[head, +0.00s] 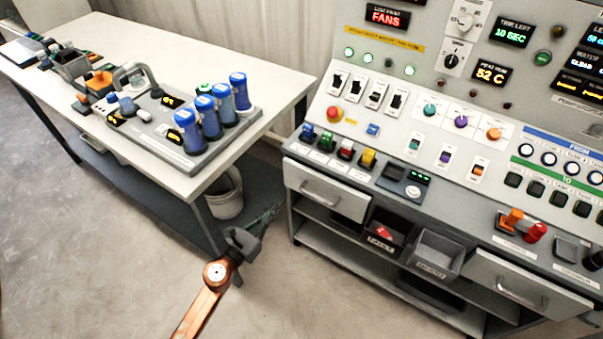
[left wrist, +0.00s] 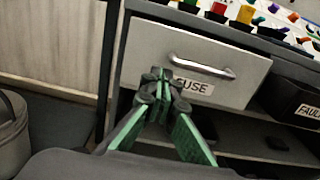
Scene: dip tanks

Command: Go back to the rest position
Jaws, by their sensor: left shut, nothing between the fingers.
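My left gripper (head: 268,216) is shut and empty, held in the air in front of the gap between the white table and the control console. In the left wrist view its green fingers (left wrist: 160,80) meet at the tips, in front of the closed drawer (left wrist: 140,52) with a label ending in "USE". I cannot tell whether the tips touch the drawer. The drawer also shows in the head view (head: 345,206) at the console's left end. My right gripper is not in view.
The white table (head: 215,60) carries blue cylinders (head: 188,131) on a grey station. A bucket (head: 226,200) stands beneath it; it also shows in the left wrist view (left wrist: 12,140). The console (head: 420,85) has switches, buttons and open bins (head: 434,255) below. The floor (head: 90,240) at left is clear.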

